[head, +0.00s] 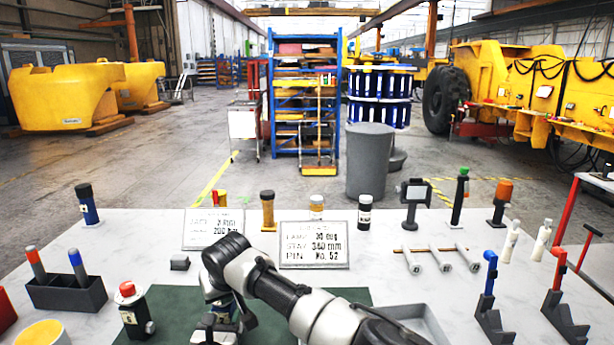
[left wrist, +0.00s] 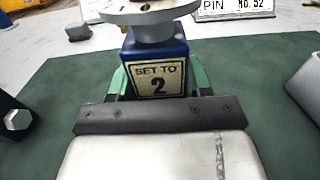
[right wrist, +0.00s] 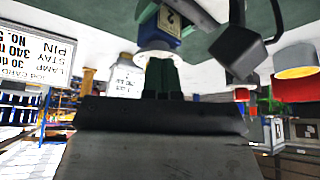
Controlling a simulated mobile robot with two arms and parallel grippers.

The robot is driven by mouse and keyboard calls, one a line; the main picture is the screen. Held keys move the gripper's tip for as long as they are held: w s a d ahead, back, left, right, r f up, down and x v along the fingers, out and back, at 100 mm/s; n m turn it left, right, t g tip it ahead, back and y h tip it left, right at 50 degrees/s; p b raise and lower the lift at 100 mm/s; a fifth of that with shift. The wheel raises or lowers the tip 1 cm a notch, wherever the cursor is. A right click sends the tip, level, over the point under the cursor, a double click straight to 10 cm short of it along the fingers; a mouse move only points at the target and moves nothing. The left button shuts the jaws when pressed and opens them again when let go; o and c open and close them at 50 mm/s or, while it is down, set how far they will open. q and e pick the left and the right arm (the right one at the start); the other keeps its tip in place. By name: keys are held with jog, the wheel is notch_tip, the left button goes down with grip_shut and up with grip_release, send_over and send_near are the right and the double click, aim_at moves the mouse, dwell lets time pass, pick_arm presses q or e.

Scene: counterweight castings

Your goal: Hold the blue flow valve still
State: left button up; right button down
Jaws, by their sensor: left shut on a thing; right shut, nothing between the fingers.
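The blue flow valve (left wrist: 157,50) is a blue block with a "SET TO 2" label and a pale round disc (left wrist: 150,12) on top, standing over the dark green mat (left wrist: 60,85). My left gripper (left wrist: 158,88) is shut on it, one green finger at each side of the block. The valve also shows upside down in the right wrist view (right wrist: 168,22). There my right gripper (right wrist: 163,78) is shut and empty, its fingertips close to the disc; I cannot tell whether they touch. In the head view my arm and gripper hide most of the valve.
A box with a red button (head: 130,310) and a dark pen holder (head: 65,293) stand to the left. A grey tray (head: 420,320) is right of the mat. Several bottles and tools stand further back and right.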

jog(key=shift+w+d+f, duration=0.15)
jog(key=shift+d+f, duration=0.05)
jog(key=shift+d, duration=0.1)
dwell(0.5)
notch_tip(320, 180, up, 6)
jog(key=shift+s+r, duration=0.2)
jog(key=shift+s, duration=0.2)
dwell(0.4)
notch_tip(320, 180, down, 6)
jog(key=shift+w+a, duration=0.25)
jog(key=shift+a, duration=0.05)
dwell(1.0)
